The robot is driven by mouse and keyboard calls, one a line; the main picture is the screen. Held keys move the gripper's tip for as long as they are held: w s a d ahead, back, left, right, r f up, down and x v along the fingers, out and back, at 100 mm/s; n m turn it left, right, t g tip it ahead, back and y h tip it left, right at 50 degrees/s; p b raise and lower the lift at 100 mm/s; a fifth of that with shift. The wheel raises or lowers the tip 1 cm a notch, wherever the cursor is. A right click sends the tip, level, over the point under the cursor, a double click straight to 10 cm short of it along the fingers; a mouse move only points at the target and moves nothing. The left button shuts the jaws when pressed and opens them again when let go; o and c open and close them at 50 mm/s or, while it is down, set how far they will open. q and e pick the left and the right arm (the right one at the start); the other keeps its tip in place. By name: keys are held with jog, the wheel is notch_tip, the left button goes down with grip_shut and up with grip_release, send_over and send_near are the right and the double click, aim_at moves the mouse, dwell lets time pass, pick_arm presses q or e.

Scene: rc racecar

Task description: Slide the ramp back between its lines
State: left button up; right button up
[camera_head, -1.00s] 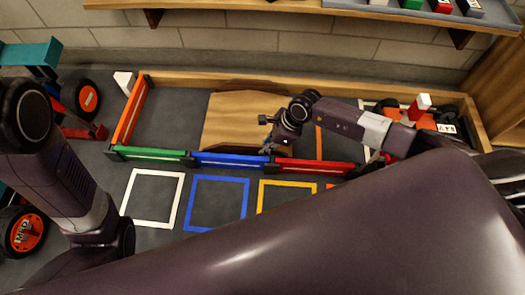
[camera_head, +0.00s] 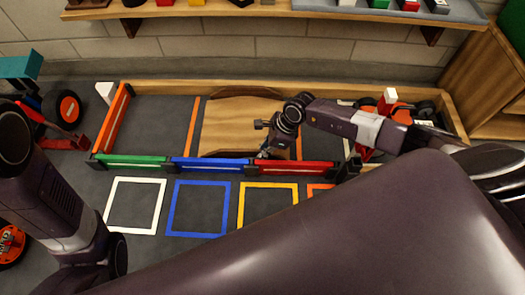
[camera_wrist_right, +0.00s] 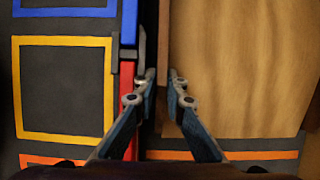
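The wooden ramp (camera_head: 235,125) lies on the dark floor of the walled track, with dark curved side edges. An orange line (camera_head: 192,125) shows just left of it, and another orange line (camera_head: 299,146) shows to its right across a narrow dark gap. My right gripper (camera_head: 264,153) is at the ramp's near side, by its right part. In the right wrist view its fingers (camera_wrist_right: 163,84) are close together with the ramp's thin side edge between them; the ramp (camera_wrist_right: 240,70) is at right and the orange line (camera_wrist_right: 230,155) below. My left gripper's fingers are not visible.
A low front wall has green (camera_head: 135,161), blue (camera_head: 208,164) and red (camera_head: 293,168) parts. Coloured floor squares lie before it. An orange car (camera_head: 397,113) is at the track's right end, partly behind my right arm. Another car (camera_head: 62,108) stands at left.

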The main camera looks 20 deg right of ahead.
jog(key=o, duration=0.3)
jog(key=shift+s+a+f, duration=0.2)
jog(key=shift+s+a, duration=0.05)
jog(key=shift+a, duration=0.05)
jog(key=shift+w+r, duration=0.15)
jog(key=shift+r, duration=0.05)
jog(key=shift+r, duration=0.3)
notch_tip(320, 180, up, 9)
jog(key=shift+d+r, duration=0.1)
jog(key=shift+d, duration=0.05)
